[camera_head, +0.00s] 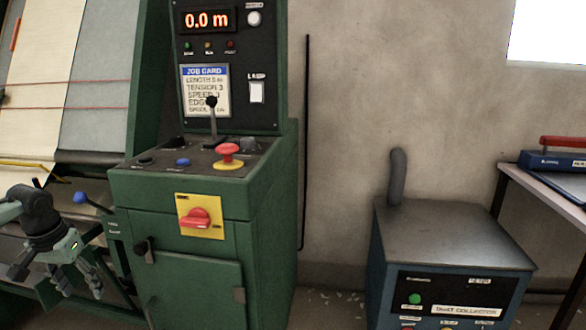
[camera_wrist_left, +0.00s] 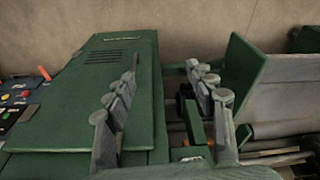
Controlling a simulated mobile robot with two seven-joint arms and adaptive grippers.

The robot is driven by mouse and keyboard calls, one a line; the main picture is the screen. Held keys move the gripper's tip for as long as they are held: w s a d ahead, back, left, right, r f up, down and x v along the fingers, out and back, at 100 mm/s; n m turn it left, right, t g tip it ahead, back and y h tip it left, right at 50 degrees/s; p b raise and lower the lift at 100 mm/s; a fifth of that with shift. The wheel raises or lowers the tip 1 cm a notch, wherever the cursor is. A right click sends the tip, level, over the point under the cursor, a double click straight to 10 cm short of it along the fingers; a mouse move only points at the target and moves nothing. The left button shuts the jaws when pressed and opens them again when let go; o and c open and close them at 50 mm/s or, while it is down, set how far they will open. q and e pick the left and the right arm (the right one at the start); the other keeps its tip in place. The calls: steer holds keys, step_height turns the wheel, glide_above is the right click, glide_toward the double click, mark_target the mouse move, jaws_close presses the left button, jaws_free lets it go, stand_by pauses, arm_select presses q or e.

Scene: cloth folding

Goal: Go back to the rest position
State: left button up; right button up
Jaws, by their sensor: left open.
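My left gripper (camera_head: 78,281) is at the lower left in the head view, in front of the green machine's left part. Its fingers point down and stand apart. In the left wrist view, my left gripper (camera_wrist_left: 164,68) has its two grey fingers spread wide with nothing between them. Green machine panels lie beyond the fingers in that view. My right gripper is in neither view.
A green control cabinet (camera_head: 185,285) with a lever, red mushroom button (camera_head: 229,150) and red rotary switch (camera_head: 196,218) stands beside my left gripper. A blue-lever handle (camera_head: 83,199) is close to it. A dust collector (camera_head: 450,240) and table (camera_head: 545,190) are at right.

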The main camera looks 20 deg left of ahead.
arm_select(q)
steer(key=s+d+f+m, duration=0.1)
steer(key=s+d+f, duration=0.25)
steer(key=f, duration=0.65)
steer(key=s+d+f, duration=0.2)
steer(key=s+f, duration=0.2)
steer(key=f, duration=0.6)
steer(key=s+d+f+m, duration=0.1)
steer(key=s+d+f, duration=0.2)
steer(key=f, duration=0.7)
steer(key=s+d+f+m, duration=0.1)
steer(key=s+d+f, duration=0.1)
steer(key=d+f, duration=0.2)
steer(key=s+d+f+m, duration=0.1)
steer(key=d+f, duration=0.3)
steer(key=d, duration=0.7)
steer(key=s+d+f+m, duration=0.1)
steer(key=s+d+f, duration=0.3)
steer(key=d, duration=0.4)
steer(key=shift+f, duration=0.2)
